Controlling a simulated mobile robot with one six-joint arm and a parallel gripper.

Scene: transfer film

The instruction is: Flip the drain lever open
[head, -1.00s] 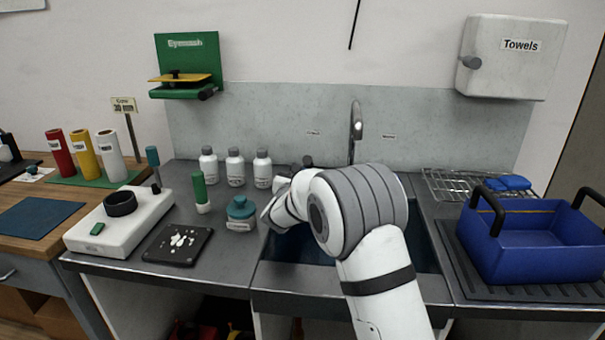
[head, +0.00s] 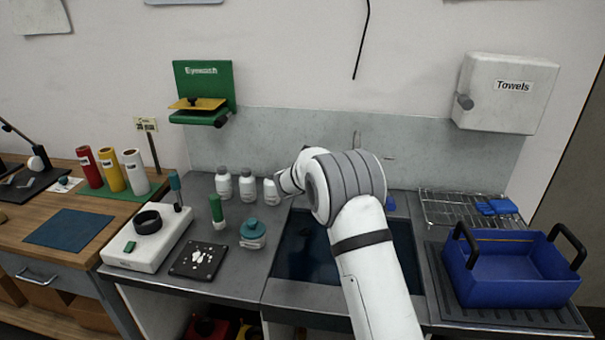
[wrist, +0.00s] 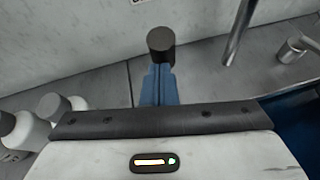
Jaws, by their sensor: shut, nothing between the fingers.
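In the wrist view, my gripper's (wrist: 160,72) blue fingers are together and empty. A dark upright cylinder with a brownish top (wrist: 160,40), possibly the drain lever's knob, shows right at the fingertips. I cannot tell whether they touch. A short metal knob (wrist: 291,50) stands to the right, by the sink edge. The faucet spout (wrist: 238,32) slants between them. In the head view the sink basin (head: 300,250) lies below my arm, which hides my gripper and most of the faucet (head: 356,141).
White bottles (head: 246,187) stand left of my wrist, close to it; they also show in the wrist view (wrist: 52,106). A teal-lidded jar (head: 252,234) sits left of the sink. A blue crate (head: 505,285) and a wire rack (head: 445,208) are at the right.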

